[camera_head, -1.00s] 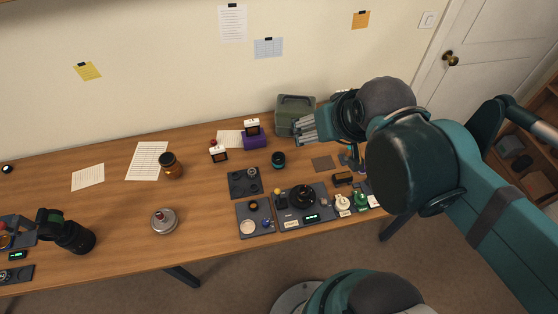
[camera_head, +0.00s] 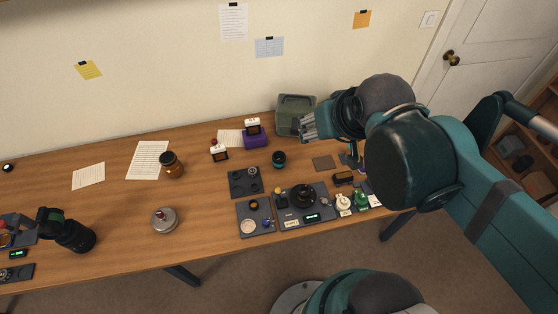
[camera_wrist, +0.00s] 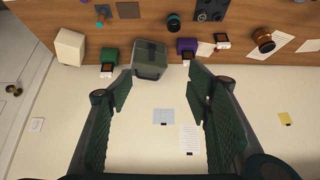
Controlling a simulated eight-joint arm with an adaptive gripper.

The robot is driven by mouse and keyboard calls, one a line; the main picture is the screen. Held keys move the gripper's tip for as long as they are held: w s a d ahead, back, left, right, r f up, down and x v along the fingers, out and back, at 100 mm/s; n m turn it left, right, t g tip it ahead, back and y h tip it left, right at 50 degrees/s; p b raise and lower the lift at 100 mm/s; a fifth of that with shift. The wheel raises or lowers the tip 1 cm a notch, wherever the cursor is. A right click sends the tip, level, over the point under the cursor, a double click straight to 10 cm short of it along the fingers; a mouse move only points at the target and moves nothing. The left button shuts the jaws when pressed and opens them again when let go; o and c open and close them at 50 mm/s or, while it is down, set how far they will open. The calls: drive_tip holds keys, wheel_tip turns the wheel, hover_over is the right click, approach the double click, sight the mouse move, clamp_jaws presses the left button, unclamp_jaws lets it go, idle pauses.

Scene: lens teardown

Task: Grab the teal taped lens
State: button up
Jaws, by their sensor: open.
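The teal taped lens (camera_head: 279,159) is a short dark cylinder with a teal band. It stands upright on the table, right of the dark grey tray with round parts. It also shows near the top of the wrist view (camera_wrist: 173,23). My gripper (camera_head: 308,126) is open and empty, above the back of the table near the green case, to the right of and behind the lens. In the wrist view my gripper's fingers (camera_wrist: 160,80) are spread wide, with the lens beyond them and apart from them.
A green case (camera_head: 296,113) and a purple box (camera_head: 255,141) with a small card stand at the back. A dark grey tray (camera_head: 236,190) and a station with a black round part (camera_head: 303,196) lie in front. An amber jar (camera_head: 172,166) and silver-lidded container (camera_head: 164,221) stand left.

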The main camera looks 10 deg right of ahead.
drive_tip(key=w, duration=0.1)
drive_tip(key=m+g+b, duration=0.6)
drive_tip(key=m+b, duration=0.4)
drive_tip(key=m, duration=0.9)
hover_over(279, 156)
drive_tip(key=f, duration=3.2)
drive_tip(key=shift+s+d, duration=0.1)
drive_tip(key=shift+s, duration=0.25)
drive_tip(key=shift+w+f+m+g, duration=0.1)
drive_tip(key=shift+f+m+g, duration=0.25)
drive_tip(key=shift+f, duration=0.25)
drive_tip(key=shift+f, duration=1.3)
drive_tip(key=shift+w+f, duration=0.1)
drive_tip(key=shift+f, duration=0.05)
drive_tip(key=shift+w+f+b, duration=0.15)
drive_tip(key=shift+f+b, duration=0.35)
drive_tip(key=shift+f, duration=1.95)
